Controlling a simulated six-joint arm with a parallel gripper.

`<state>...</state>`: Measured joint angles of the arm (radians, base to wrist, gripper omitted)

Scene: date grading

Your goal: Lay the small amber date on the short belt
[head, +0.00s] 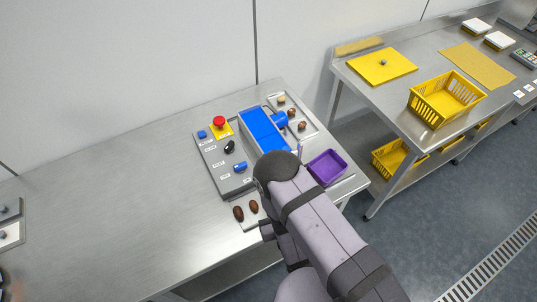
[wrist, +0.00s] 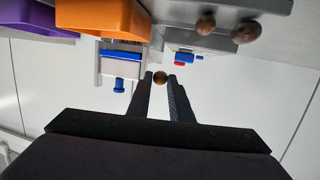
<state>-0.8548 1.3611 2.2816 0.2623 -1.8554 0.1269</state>
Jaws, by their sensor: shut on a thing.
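The small amber date (wrist: 160,77) shows in the wrist view between the fingertips of my gripper (wrist: 161,78), which is shut on it. In the head view my own arm hides the gripper and the date. The short belt (head: 257,120) is blue and runs along a grey unit on the steel table, beyond my wrist in the head view. No date shows on the visible part of the belt. I cannot tell the height of the held date above the table.
Two dark dates (head: 238,213) lie on a plate at the near side. Several dates lie on a tray (head: 309,131) right of the belt. A purple bin (head: 327,167), an orange bin (wrist: 100,18), a red stop button (head: 219,120) and a blue motor (head: 281,119) stand close by.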

